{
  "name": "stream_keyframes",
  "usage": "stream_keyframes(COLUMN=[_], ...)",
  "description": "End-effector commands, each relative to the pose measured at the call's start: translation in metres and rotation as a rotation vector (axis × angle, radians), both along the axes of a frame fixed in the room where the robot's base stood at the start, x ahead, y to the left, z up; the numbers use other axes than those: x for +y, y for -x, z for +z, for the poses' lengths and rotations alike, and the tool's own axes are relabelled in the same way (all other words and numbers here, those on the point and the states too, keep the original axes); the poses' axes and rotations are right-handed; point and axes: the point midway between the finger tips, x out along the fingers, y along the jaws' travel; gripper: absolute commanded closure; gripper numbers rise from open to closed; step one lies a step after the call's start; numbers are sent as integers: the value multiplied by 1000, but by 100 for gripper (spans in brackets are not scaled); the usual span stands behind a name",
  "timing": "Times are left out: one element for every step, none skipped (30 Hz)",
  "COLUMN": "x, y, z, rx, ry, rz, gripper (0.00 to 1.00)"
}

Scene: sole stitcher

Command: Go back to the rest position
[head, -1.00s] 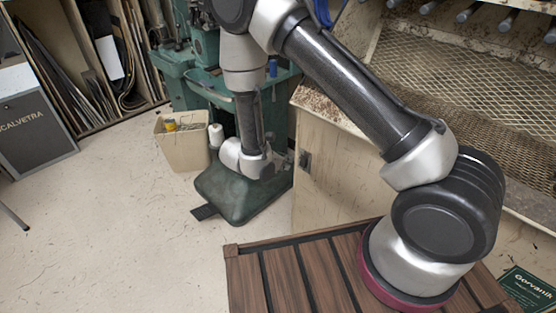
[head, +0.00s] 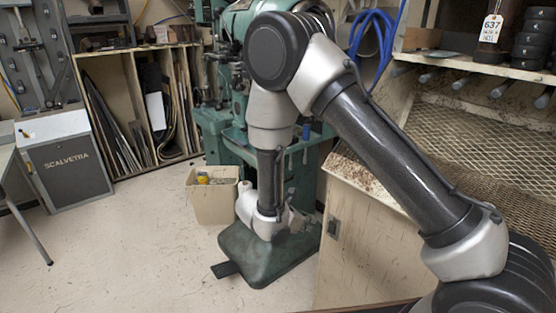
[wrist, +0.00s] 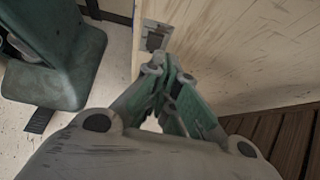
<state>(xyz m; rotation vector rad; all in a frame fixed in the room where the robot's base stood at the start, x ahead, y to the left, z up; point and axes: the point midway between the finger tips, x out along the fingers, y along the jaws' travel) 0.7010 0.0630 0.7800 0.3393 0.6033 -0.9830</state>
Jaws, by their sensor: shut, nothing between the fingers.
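My gripper (wrist: 165,75) points away from the camera in the wrist view. Its green-padded fingers meet at the tips with nothing between them. In front of the tips is a pale wooden panel with a small metal fitting (wrist: 155,38). In the head view my arm bends down from a raised elbow, and its wrist is over the base of the green stitching machine (head: 262,255). The gripper is small and partly hidden there, beside the cabinet's side. The machine's base also shows in the wrist view (wrist: 65,75).
A beige bin (head: 212,203) stands on the floor left of my wrist. A worn cabinet (head: 365,250) with a mesh-covered top (head: 480,130) is close on the right. A grey SCALVETRA box (head: 68,170) and a rack of sheets are at the left.

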Motion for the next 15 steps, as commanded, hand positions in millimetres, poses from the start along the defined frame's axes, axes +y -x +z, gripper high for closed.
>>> stream_keyframes(x=[-7,-12,-22,-30,-36,-44,-51,-57,-66,-72,-77,-84,-90,-96,-103], y=[5,10,19,27,33,43,48,54,60,65,70,76,81,87,94], z=[0,0,0,1,7,18,29,40,53,62,72,85,95,106,120], rx=[1,2,5,7,1,-13,-28,-42,-59,-72,-85,-103,-117,-131,-150], ry=[4,8,14,19,17,5,-11,-29,-51,-71,-92,-122,-147,-174,-213], rz=[-33,-63,-110,-152,-198,-267,-328,-386,-457,-509,-562,-633,-689,-744,-820], gripper=[100,100,100,100,100,100,100,100,100,100,100,100,100,100,100])
